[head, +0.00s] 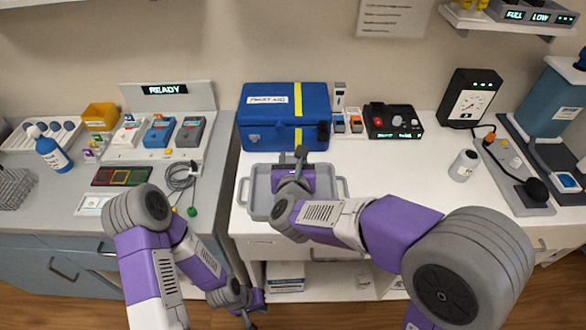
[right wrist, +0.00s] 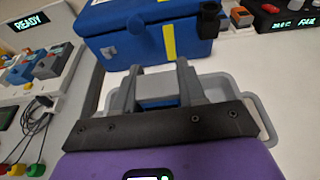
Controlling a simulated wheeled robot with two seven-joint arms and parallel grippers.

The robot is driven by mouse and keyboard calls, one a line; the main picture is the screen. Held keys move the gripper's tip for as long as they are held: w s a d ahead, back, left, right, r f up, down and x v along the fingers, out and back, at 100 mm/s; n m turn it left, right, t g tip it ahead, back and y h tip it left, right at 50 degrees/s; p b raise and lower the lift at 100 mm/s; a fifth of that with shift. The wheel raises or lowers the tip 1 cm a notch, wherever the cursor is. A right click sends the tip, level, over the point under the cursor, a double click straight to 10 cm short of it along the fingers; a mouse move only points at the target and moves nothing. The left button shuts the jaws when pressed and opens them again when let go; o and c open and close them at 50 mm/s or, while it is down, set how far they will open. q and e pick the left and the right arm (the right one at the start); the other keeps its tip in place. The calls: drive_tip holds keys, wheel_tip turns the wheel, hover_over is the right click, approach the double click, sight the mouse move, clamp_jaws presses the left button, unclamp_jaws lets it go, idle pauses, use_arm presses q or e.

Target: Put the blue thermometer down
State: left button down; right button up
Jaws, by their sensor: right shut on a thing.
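My right gripper (head: 302,158) is over the grey tray (head: 256,205) on the white counter; it also shows in the right wrist view (right wrist: 160,68). It is shut on a blue thing, which I take to be the blue thermometer (right wrist: 158,102), seen between the fingers in the right wrist view. Most of the thermometer is hidden by the fingers and the gripper body. Whether it touches the tray floor I cannot tell. My left gripper (head: 254,312) hangs low in front of the counters, apart from the tray; its jaw opening is unclear.
A blue first aid case (head: 270,125) stands just behind the tray. Small devices (head: 348,122) and a black box with lit text (head: 394,121) stand right of it. Bare counter (head: 400,170) lies right of the tray.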

drive_tip(key=shift+f, duration=0.9)
drive_tip(key=shift+w+f+b, duration=0.1)
drive_tip(key=shift+f+b, duration=0.15)
drive_tip(key=shift+b, duration=0.2)
drive_tip(key=o, duration=1.1)
drive_tip(key=shift+r, duration=0.1)
drive_tip(key=shift+o, duration=0.2)
